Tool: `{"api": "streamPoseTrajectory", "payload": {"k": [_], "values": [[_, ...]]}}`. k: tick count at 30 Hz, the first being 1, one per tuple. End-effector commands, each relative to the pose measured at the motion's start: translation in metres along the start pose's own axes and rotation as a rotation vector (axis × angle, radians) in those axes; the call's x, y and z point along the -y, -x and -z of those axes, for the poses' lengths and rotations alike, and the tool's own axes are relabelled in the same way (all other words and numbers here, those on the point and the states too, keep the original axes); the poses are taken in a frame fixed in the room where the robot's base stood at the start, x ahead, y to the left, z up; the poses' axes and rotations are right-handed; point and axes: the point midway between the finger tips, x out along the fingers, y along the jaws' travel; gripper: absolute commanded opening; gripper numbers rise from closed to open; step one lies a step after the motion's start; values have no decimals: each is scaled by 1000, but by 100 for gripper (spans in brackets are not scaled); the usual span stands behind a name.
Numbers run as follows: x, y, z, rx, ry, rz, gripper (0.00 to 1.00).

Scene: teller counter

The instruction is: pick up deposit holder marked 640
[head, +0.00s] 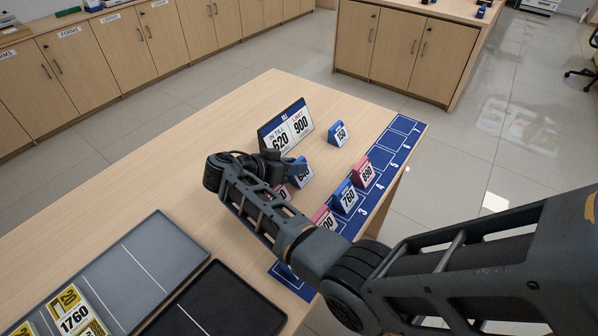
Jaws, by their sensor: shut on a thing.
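My gripper (293,163) is over the wooden counter, at the near right foot of the white display sign. It is shut on a small blue holder (302,174) with a white face. Its number is small and partly covered; it looks like 640. I cannot tell whether the holder still touches the counter. A pink holder (281,190), mostly hidden by my arm, stands just left of it; only the end of its number shows.
The sign (286,128) reads 620 and 900. A blue 150 holder (338,134) stands apart. A numbered blue strip (385,157) along the right edge bears holders 760 (345,198), 890 (363,172) and a part-hidden pink one (325,218). Grey (150,262) and black (232,300) trays lie at near left.

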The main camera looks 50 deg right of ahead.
Motion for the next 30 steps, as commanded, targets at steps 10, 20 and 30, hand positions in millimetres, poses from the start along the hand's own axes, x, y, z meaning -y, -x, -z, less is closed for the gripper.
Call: {"api": "streamPoseTrajectory", "payload": {"k": [10, 20, 30], "values": [[0, 0, 0, 0, 0, 0, 0], [-2, 6, 11, 0, -3, 2, 0], [-33, 6, 52, 0, -3, -1, 0]]}}
